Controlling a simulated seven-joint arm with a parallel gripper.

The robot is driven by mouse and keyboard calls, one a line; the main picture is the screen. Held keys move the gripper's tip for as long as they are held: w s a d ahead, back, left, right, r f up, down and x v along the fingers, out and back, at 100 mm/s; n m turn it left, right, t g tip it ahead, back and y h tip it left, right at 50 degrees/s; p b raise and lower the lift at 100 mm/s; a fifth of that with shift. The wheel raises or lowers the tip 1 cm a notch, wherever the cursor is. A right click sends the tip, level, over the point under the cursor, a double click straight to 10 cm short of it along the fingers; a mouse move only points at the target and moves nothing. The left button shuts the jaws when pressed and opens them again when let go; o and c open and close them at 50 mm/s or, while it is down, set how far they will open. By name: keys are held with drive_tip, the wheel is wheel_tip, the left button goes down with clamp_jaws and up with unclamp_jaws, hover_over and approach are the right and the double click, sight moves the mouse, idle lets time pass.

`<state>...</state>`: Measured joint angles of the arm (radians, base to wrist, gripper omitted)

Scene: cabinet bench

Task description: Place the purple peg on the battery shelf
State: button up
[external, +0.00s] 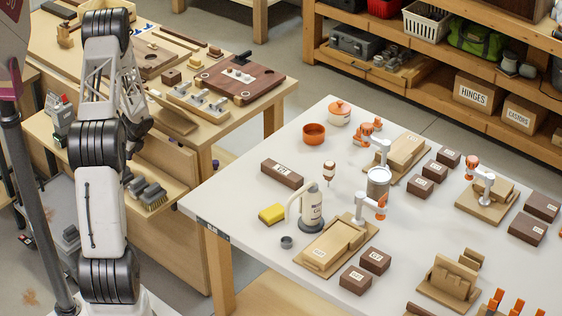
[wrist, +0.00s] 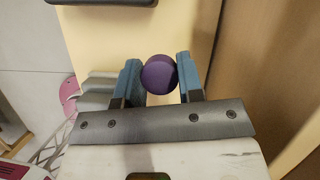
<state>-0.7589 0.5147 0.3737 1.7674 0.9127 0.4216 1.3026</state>
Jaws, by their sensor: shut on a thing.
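The purple peg (wrist: 158,75) shows end-on as a round purple face in the wrist view. My gripper (wrist: 157,80) is shut on it, with one blue-grey finger on each side. In the external view my arm hides most of the gripper, and I cannot make out the held peg there. A pale wood surface (wrist: 105,40) lies beyond the peg in the wrist view.
A brown wood panel (wrist: 255,75) stands close on the right in the wrist view. A dark object (wrist: 110,2) is at its top edge. The left bench (external: 285,88) holds a dark board (external: 240,78) and tools. A white table (external: 240,190) with many items stands right.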

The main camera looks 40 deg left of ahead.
drive_tip(key=shift+f, duration=1.85)
drive_tip(key=shift+f, duration=0.1)
drive_tip(key=o, duration=1)
drive_tip(key=shift+c, duration=0.2)
drive_tip(key=v, duration=1.2)
